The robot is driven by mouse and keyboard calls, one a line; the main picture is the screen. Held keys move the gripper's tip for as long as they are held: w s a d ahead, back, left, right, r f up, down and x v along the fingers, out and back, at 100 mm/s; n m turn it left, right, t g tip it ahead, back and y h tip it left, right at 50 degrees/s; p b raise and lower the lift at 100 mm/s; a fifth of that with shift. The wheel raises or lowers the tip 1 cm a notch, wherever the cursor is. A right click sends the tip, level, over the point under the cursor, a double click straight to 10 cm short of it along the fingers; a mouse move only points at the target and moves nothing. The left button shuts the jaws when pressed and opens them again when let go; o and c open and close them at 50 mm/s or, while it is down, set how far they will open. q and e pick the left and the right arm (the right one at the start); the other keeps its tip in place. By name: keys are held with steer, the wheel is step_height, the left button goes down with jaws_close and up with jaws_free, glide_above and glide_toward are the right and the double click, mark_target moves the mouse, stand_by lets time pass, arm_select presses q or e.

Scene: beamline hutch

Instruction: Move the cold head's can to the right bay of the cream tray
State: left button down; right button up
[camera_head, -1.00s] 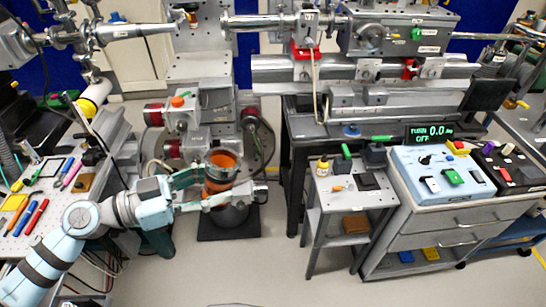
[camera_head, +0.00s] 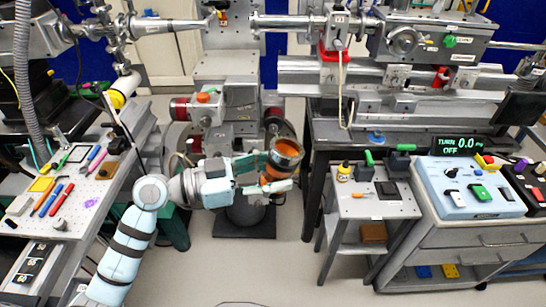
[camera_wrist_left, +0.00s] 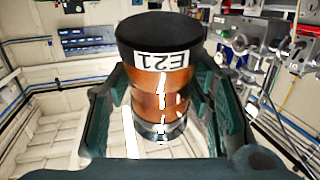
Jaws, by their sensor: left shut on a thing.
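The can (camera_head: 285,155) is a copper-orange cylinder with a dark end, held in the air and tilted. My left gripper (camera_head: 265,172) is shut around it. In the left wrist view the can (camera_wrist_left: 162,90) sits between both dark green fingers (camera_wrist_left: 160,110), with its black end and an "E21" label towards the camera. A grey cylindrical body (camera_head: 246,211) stands on a dark floor plate below and left of the can; whether it belongs to the cold head I cannot tell. I cannot make out the cream tray. My right gripper is not in view.
A small grey side table (camera_head: 370,205) with a yellow-capped bottle stands to the right. Beyond it is a drawer cabinet (camera_head: 480,240) with a blue control box (camera_head: 468,188). A pegboard bench (camera_head: 75,212) with pens lies left. Open floor is in front.

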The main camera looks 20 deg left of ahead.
arm_select(q)
steer(key=s+d, duration=0.3)
steer(key=s, duration=0.9)
steer(key=shift+s+p, duration=0.2)
steer(key=shift+p, duration=0.25)
stand_by(0.4)
steer(key=w+a+f+n+t, duration=0.1)
steer(key=w+a, duration=0.4)
steer(key=a, duration=0.5)
steer(key=shift+a+f+t+y, duration=0.15)
steer(key=shift+f+t+y, duration=0.15)
steer(key=shift+y, duration=0.1)
